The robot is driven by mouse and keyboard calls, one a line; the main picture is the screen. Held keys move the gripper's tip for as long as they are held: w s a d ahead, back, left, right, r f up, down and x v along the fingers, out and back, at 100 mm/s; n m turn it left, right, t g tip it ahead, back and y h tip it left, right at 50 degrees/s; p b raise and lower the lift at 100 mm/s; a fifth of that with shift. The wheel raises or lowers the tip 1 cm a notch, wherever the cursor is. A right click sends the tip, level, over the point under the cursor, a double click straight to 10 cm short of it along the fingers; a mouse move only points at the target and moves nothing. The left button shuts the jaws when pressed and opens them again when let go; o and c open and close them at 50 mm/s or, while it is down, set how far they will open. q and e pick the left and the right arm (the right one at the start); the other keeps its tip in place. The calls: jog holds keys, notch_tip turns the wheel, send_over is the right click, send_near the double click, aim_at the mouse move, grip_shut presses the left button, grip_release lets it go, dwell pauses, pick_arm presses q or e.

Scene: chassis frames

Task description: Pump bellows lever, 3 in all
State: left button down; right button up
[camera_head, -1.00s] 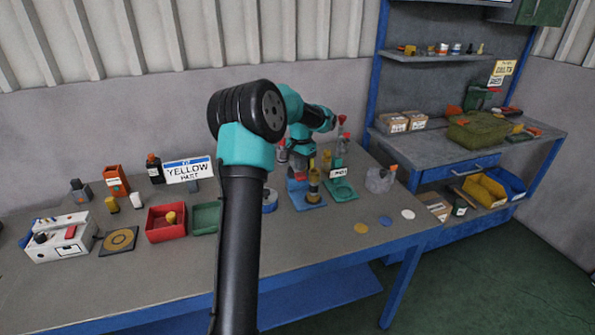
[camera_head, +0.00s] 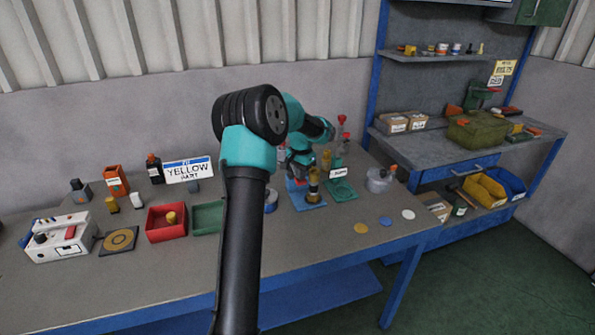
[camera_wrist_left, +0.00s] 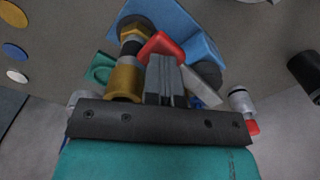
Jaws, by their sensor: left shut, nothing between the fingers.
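A bellows-like unit stands on a blue base (camera_head: 312,203), with an upright brass and black cylinder (camera_head: 313,185) on it. In the left wrist view the blue base (camera_wrist_left: 180,22), the cylinder (camera_wrist_left: 128,75) and a red part (camera_wrist_left: 160,46), perhaps the lever's end, show close to the fingers. My left gripper (camera_head: 297,178) is low over the blue base, beside the cylinder. In the left wrist view its fingers (camera_wrist_left: 165,65) are shut with nothing between them, close by the red part; I cannot tell whether they touch. My right gripper is not in view.
A green base (camera_head: 343,193) with a tag stands just right of the blue one, and a grey canister (camera_head: 379,181) stands farther right. Red (camera_head: 163,234) and green (camera_head: 207,219) trays lie left of my arm. The table front is mostly clear.

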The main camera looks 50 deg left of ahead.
pick_arm(q)
jog(key=shift+f, duration=0.4)
jog(key=shift+r, duration=3.55)
